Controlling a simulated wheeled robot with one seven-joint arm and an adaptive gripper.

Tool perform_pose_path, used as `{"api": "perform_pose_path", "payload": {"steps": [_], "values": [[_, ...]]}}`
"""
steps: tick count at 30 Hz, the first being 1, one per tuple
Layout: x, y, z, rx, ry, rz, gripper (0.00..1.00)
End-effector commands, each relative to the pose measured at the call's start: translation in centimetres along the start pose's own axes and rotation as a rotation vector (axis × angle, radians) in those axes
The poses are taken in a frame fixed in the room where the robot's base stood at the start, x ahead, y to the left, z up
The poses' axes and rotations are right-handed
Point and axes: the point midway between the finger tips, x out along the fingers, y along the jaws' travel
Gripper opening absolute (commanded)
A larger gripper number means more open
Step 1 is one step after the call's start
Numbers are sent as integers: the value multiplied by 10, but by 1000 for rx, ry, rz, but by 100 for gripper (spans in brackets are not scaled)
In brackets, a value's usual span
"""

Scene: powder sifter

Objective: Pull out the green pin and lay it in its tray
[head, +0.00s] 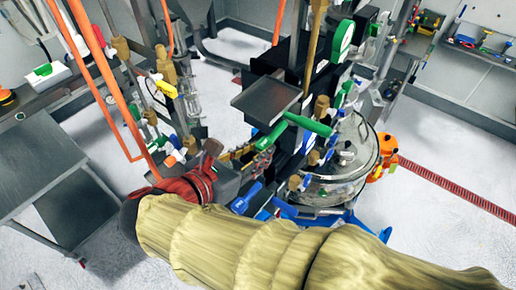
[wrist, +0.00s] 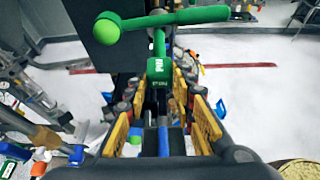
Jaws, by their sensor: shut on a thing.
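The green pin (head: 303,122) has a T-shaped handle, in the head view just right of my gripper (head: 240,154). In the wrist view the green pin (wrist: 159,68) shows its cross handle with a ball at the left end and a stem marked PIN. The stem runs down between the yellow fingers of my gripper (wrist: 165,118), which is shut on it. The exact contact and the pin's lower end are hard to see. A dark square tray (head: 258,104) stands just behind the handle; whether it is the pin's tray I cannot tell.
A blue pin-like handle (head: 245,198) is below my gripper. A glass vessel (head: 338,170) stands right of the pin. Orange pipes (head: 103,70) and valves crowd the left. A grey bench (head: 35,165) is further left. Open floor lies at right.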

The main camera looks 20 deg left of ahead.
Motion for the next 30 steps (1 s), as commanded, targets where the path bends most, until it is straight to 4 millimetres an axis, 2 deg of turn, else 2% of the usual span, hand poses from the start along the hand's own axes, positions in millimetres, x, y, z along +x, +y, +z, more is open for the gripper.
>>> {"api": "perform_pose_path", "payload": {"steps": [30], "values": [[-22,0,-9,0,0,1,0]]}}
